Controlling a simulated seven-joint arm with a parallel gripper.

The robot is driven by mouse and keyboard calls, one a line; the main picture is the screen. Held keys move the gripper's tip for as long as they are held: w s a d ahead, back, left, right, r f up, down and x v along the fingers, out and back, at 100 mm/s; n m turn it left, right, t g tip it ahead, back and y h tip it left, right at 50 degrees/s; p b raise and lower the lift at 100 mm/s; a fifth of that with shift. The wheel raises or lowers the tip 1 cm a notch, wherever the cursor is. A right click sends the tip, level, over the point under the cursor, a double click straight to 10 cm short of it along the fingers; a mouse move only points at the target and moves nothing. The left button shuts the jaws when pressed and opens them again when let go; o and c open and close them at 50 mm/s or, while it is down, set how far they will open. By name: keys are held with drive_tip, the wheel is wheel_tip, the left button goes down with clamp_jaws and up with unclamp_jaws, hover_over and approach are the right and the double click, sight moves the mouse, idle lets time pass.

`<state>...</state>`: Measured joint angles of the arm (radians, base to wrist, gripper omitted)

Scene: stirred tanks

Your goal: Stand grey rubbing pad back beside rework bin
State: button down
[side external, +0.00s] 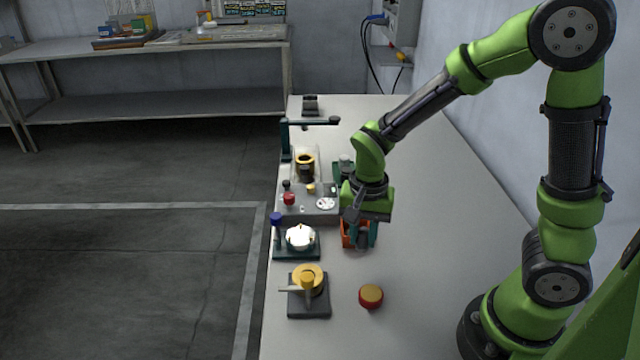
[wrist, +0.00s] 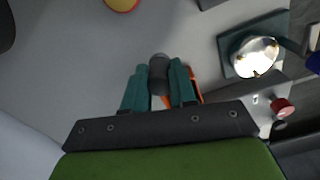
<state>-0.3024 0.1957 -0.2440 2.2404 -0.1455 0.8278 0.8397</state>
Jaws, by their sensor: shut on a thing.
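My gripper (wrist: 159,84) has its teal fingers shut on the grey rubbing pad (wrist: 158,70), a dark grey rounded piece with its far end showing between the fingertips. In the side view my gripper (side external: 362,236) points down at the middle of the bench, and the pad (side external: 363,242) shows small and dark at the fingers. I cannot tell whether the pad touches the bench.
A teal stand with a shiny bowl (side external: 300,238) is left of the bin. A grey control panel with a red knob (side external: 289,199) is behind it. A yellow-topped fixture (side external: 308,280) and a red-and-yellow round piece (side external: 371,296) stand in front. The bench's right side is clear.

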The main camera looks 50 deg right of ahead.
sight(361, 251)
drive_tip(key=shift+f, duration=2.6)
drive_tip(key=c, duration=0.9)
unclamp_jaws()
drive_tip(key=shift+f, duration=0.15)
wheel_tip(361, 251, up, 12)
drive_tip(key=shift+r, duration=0.2)
drive_tip(key=shift+s+a+r+n+t+y, duration=0.15)
drive_tip(key=shift+s+r+n+t+y, duration=0.2)
drive_tip(key=shift+s+r+n+t, duration=1.2)
drive_tip(key=shift+s+a+r+n+t+y, duration=0.25)
drive_tip(key=shift+s+r+n+t, duration=0.75)
drive_tip(key=shift+r, duration=1.05)
drive_tip(key=shift+s+a+r+n+t+y, duration=0.1)
drive_tip(key=shift+s+r+n+t+y, duration=0.3)
drive_tip(key=shift+s+r+n+t, duration=1)
